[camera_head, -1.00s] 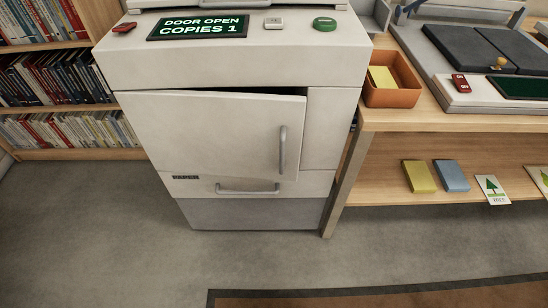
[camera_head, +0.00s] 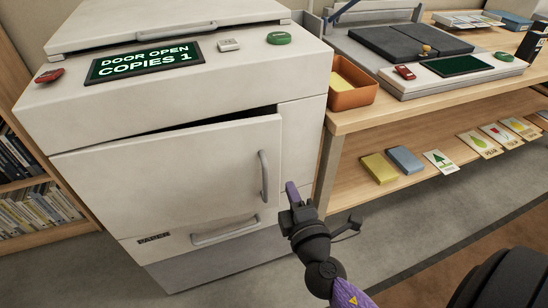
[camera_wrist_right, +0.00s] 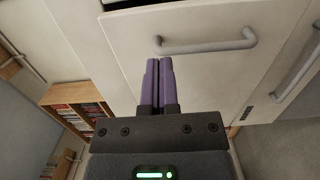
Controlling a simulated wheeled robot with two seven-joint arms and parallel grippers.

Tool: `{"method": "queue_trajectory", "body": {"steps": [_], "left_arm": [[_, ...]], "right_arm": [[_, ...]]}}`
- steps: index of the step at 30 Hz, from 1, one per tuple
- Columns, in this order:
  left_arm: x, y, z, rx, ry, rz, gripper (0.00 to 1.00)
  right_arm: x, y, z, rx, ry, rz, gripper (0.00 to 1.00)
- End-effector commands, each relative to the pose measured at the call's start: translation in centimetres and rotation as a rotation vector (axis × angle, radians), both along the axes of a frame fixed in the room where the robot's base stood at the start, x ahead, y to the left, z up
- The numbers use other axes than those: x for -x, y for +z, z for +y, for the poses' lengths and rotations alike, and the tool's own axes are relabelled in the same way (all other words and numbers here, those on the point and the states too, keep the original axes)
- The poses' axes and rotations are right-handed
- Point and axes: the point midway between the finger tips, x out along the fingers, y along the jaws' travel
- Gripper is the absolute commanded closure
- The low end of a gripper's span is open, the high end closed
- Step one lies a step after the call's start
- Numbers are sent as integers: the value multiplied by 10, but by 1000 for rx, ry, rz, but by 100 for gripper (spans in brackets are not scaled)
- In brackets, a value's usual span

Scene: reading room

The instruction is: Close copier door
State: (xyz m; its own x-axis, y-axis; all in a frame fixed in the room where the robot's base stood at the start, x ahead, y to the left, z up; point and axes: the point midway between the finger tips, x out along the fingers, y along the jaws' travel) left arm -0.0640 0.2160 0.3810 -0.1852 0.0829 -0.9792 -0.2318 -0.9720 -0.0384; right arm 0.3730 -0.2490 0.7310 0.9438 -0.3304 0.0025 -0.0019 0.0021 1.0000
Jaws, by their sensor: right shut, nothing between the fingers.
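The white copier (camera_head: 60,118) stands at the left, and its screen (camera_head: 145,62) reads "DOOR OPEN COPIES 1". The copier door (camera_head: 170,175) is slightly ajar, with a dark gap along its top edge. Its grey vertical handle (camera_head: 263,176) is near the door's right edge. My right gripper (camera_head: 292,190) is shut and empty, just right of the handle in the head view. In the right wrist view its purple fingers (camera_wrist_right: 159,75) are together, and the door handle (camera_wrist_right: 205,46) shows just beyond them. Contact with the door cannot be told. My left gripper is not in view.
A paper drawer handle (camera_head: 225,231) sits below the door. A wooden table (camera_head: 400,113) with an orange tray (camera_head: 352,98) and a lower shelf of cards stands close at the right. A bookshelf (camera_head: 35,228) is at the left. Grey floor is open in front.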

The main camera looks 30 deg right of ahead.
Motion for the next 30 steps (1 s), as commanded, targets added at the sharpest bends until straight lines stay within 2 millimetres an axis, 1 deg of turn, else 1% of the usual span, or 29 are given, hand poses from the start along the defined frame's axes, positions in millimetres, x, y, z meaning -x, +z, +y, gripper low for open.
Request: {"method": "queue_trajectory", "body": {"steps": [1, 6, 9, 12, 15, 18, 27, 30], "left_arm": [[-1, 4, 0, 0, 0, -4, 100], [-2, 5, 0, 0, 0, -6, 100], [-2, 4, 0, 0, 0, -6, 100], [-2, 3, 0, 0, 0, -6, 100], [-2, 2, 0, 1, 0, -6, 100], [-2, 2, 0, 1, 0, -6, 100], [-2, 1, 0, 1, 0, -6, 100], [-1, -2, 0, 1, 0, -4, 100]], "right_arm": [[-11, 4, -4, 0, 0, -4, 100], [-46, 1, -16, 0, -1, -1, 100], [-64, 0, -22, 0, 0, -1, 100], [-77, -1, -27, 0, 0, 0, 100], [-85, -1, -30, -1, 1, 1, 100], [-89, -1, -31, -2, 0, 2, 100], [-89, -1, -32, -2, 1, 2, 100], [-96, -3, -38, 1, 13, 4, 100]]}}
